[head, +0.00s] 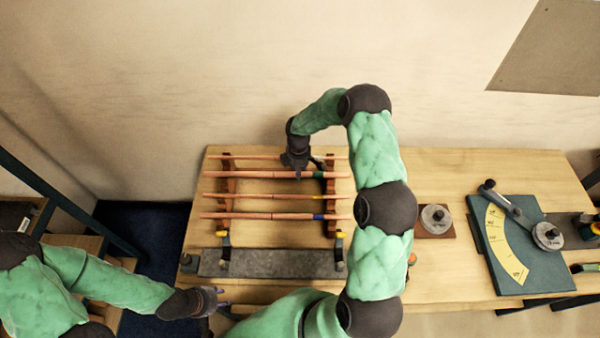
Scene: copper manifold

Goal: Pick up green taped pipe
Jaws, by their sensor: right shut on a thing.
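The green taped pipe (245,173) is a copper pipe lying across a wooden rack, with a green band (319,174) near its right end. My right gripper (298,175) reaches down from above and is shut on this pipe, just left of the green band. The pipe still appears level with the rack; whether it is lifted clear cannot be told. My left gripper (222,299) is at the lower left, near the table's front left corner, away from the pipes. Its fingers look apart and empty.
Other copper pipes lie parallel, one with a yellow band (280,196) and one with a blue band (280,216). A grey metal bar (265,263) with clamps lies in front. A teal board with a yellow scale (502,245) and a round weight (436,218) stand right.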

